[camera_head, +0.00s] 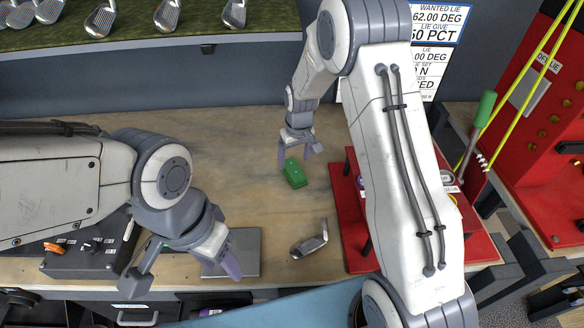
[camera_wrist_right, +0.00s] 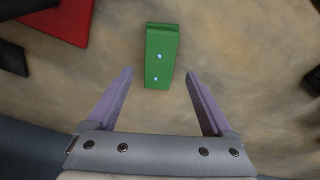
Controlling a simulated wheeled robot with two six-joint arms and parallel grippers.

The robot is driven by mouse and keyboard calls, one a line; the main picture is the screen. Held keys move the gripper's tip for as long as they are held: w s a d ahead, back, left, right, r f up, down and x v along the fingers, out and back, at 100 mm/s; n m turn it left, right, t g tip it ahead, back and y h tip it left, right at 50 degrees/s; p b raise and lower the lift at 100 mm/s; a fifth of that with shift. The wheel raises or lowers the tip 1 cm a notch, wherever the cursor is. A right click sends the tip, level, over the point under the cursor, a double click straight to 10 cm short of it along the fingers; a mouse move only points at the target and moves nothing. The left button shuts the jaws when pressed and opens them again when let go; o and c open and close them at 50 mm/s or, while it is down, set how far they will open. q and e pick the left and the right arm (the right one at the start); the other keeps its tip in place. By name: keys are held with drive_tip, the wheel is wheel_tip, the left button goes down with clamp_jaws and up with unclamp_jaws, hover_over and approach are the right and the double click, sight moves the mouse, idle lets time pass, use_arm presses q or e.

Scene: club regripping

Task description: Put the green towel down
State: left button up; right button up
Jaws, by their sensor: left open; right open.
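The green towel (camera_head: 295,173) is a small folded block lying on the wooden bench. In the right wrist view the towel (camera_wrist_right: 161,56) lies just beyond the fingertips and between their lines, with two small pale dots on it. My right gripper (camera_head: 300,156) is open and empty above and beside the towel; its spread fingers also show in the right wrist view (camera_wrist_right: 160,75). My left gripper (camera_head: 184,272) is open and empty at the front left, over a grey plate (camera_head: 245,252).
A club head (camera_head: 310,245) lies on the bench near the front. A red stand (camera_head: 349,222) is right of it, partly hidden by my right arm. A black control box (camera_head: 85,255) sits front left. Club heads line the green shelf (camera_head: 140,22). The bench's middle left is clear.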

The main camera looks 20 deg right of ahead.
sight(296, 174)
drive_tip(key=s+a+r+n+b, duration=0.1)
drive_tip(key=s+a+r, duration=0.2)
drive_tip(key=s+r, duration=0.15)
drive_tip(key=s+a+r, duration=0.3)
drive_tip(key=r, duration=0.3)
drive_tip(key=s+a+r+n+g, duration=0.1)
drive_tip(key=s+a+n, duration=0.1)
drive_tip(key=s, duration=1.1)
drive_tip(key=s+a+r+n, duration=0.2)
drive_tip(key=s+a, duration=0.1)
drive_tip(key=s, duration=1)
drive_tip(key=shift+a+r+g+y, duration=0.2)
drive_tip(key=shift+g+y, duration=0.1)
drive_tip(key=shift+g, duration=0.1)
